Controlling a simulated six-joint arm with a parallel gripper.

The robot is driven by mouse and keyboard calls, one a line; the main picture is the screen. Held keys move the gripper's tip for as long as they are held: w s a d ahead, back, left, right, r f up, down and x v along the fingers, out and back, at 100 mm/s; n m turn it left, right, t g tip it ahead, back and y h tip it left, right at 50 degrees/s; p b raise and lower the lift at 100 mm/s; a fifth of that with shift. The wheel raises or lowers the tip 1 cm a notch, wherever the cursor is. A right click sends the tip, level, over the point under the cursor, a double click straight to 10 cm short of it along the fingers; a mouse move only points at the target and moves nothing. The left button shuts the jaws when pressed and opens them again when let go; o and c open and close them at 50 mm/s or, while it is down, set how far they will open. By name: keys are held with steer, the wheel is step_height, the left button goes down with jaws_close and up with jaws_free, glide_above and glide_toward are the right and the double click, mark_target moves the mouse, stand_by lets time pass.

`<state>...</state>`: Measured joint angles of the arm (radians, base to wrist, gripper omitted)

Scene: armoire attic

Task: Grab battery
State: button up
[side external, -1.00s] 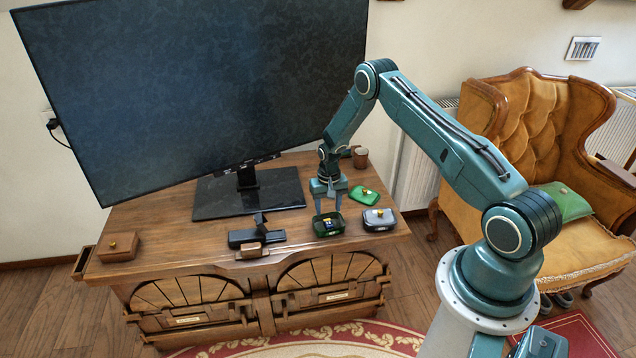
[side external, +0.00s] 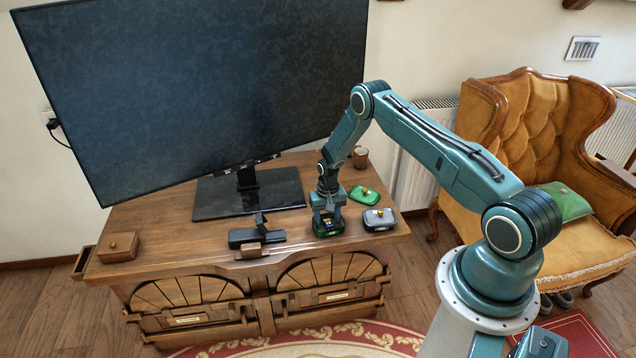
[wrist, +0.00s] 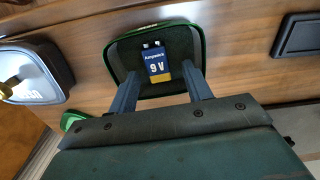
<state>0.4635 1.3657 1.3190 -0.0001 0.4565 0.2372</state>
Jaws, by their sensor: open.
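The battery (wrist: 157,63) is a blue and gold 9V block with two terminals. It lies in the open green-rimmed box (wrist: 203,42) with a dark inside, which also shows in the side view (side external: 318,232). My gripper (wrist: 159,77) is open, its fingers reaching down into the box on either side of the battery's near end. I see a gap between the fingers and the battery. In the side view my gripper (side external: 328,219) is right over the box and hides most of its inside.
A closed grey case (side external: 380,218) stands close right of the box. A green lid (side external: 364,196) lies behind it. A black device (side external: 257,237) and the monitor stand (side external: 248,196) are to the left. The wooden cabinet's (side external: 160,225) front edge is near.

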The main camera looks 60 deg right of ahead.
mark_target(327, 220)
stand_by(0.3)
steer(key=c, duration=1.1)
steer(key=shift+o, duration=0.2)
steer(key=shift+r, duration=0.2)
step_height(327, 220, up, 20)
steer(key=shift+f, duration=0.15)
